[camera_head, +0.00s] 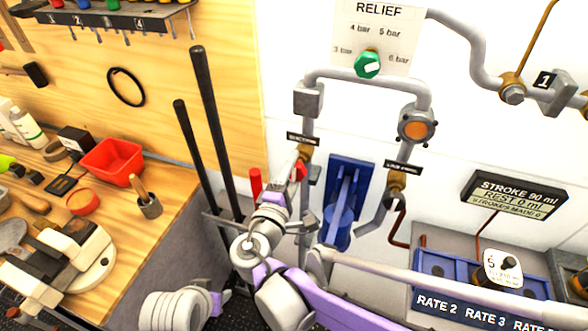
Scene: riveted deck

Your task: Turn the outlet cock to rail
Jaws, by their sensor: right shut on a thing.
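A brass cock (305,152) sits on the left pipe leg under a small dark label (303,138), too small to read surely. Its red handle (300,170) points down. My right gripper (296,181) reaches up to it from below and is shut on the red handle, whose lower part the fingers hide. A second brass cock (397,184) sits on the right pipe leg, under another dark label (403,167). My left gripper is not in view.
A green relief knob (368,64) is on the panel above. A blue pump body (346,200) stands right of my gripper, and a stroke display (514,195) farther right. Two dark upright bars (212,115) stand to the left. A wooden bench (170,190) holds a red bin (111,160).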

